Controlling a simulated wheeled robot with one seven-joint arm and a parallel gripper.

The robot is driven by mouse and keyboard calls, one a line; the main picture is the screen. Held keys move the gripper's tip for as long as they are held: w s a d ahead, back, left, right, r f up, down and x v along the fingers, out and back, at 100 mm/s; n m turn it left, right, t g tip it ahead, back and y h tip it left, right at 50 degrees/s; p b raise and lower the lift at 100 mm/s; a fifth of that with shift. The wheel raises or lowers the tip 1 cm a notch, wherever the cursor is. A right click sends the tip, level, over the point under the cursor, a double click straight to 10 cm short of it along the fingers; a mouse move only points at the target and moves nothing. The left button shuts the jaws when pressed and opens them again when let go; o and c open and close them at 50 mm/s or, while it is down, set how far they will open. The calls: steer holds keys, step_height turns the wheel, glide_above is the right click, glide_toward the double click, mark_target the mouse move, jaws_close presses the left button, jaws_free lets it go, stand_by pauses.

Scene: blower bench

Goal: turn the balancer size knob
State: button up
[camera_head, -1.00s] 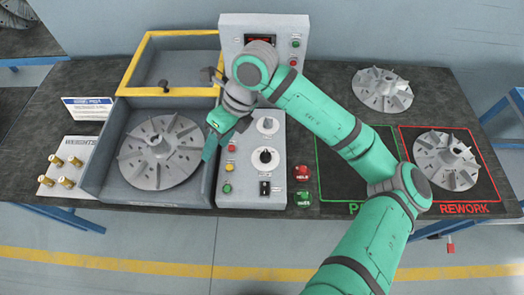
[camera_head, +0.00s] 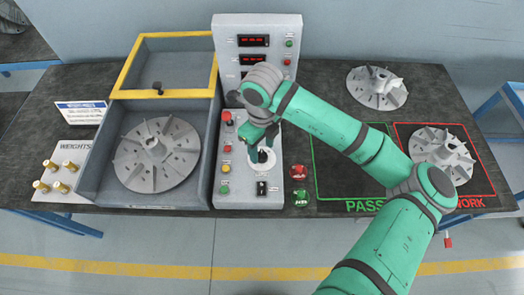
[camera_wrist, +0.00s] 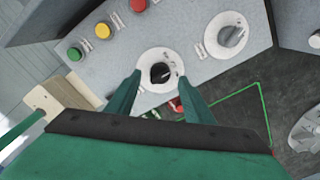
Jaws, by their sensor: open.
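The balancer's grey control panel (camera_head: 238,198) has two knobs on white dials. The lower black knob (camera_head: 262,156) shows under my gripper (camera_head: 261,148) in the head view. In the wrist view the black knob (camera_wrist: 160,73) lies between and just ahead of the two open green fingertips of my gripper (camera_wrist: 160,82). I cannot tell whether the fingers touch it. The second, grey knob (camera_wrist: 232,36) sits to its right there; in the head view my arm hides it. The dial labels are too small to read, so which knob is size is unclear.
Red, yellow and green buttons (camera_head: 226,167) line the panel's left side. A switch (camera_head: 262,188) sits below the black knob. A finned rotor (camera_head: 157,155) lies in the balancer at left, its yellow-framed cover (camera_head: 170,93) raised. Red and green buttons (camera_head: 299,172) stand at right.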

mark_target(262, 156)
steer(key=shift+f, duration=1.3)
steer(key=shift+c, duration=0.2)
steer(key=c, duration=1)
steer(key=shift+m, duration=0.4)
steer(key=m, duration=0.3)
steer(key=shift+m, duration=2.1)
